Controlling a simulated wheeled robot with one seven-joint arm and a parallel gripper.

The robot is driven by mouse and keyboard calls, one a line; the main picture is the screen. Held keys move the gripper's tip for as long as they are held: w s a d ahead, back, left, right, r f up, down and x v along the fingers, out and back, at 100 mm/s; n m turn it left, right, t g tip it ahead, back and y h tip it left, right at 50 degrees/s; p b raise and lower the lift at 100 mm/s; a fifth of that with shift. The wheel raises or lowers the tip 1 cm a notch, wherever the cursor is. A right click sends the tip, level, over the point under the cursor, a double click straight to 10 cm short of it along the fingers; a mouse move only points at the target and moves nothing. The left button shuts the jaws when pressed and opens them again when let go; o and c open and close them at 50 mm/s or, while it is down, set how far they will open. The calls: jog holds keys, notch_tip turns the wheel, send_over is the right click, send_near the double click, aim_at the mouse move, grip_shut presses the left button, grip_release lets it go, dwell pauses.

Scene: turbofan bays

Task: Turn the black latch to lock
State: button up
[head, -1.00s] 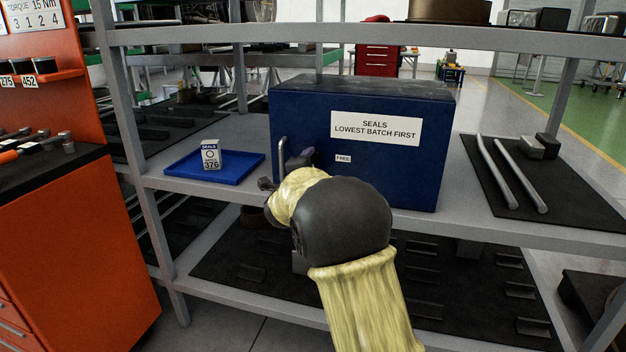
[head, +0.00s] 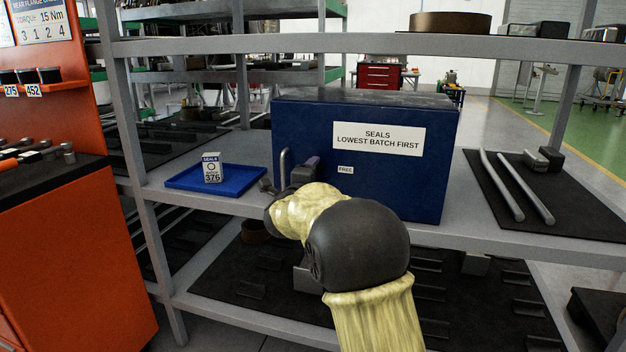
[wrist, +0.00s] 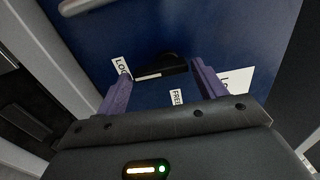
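The blue seals box (head: 400,185) stands on the shelf with its front towards me. In the wrist view the black latch (wrist: 168,66) sits on the blue front (wrist: 150,32), with a pale stripe along its near edge. Its left end is close to the partly hidden LOCK label (wrist: 121,68); the FREE label (wrist: 177,97) is below it. My gripper (wrist: 160,73) is open, with one purple finger on each side of the latch. I cannot tell whether either finger touches it. In the head view my wrist hides the latch, and a purple finger (head: 305,170) shows.
A blue tray (head: 240,184) with a small seals carton (head: 212,168) lies to the left. Metal rods (head: 502,185) lie on a black mat to the right. Shelf uprights (head: 117,100) and the shelf edge frame the space.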

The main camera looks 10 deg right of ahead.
jog(key=shift+o, duration=0.9)
jog(key=shift+s, duration=0.15)
jog(key=p+v, duration=0.2)
jog(key=v, duration=1.5)
jog(key=shift+a, duration=0.1)
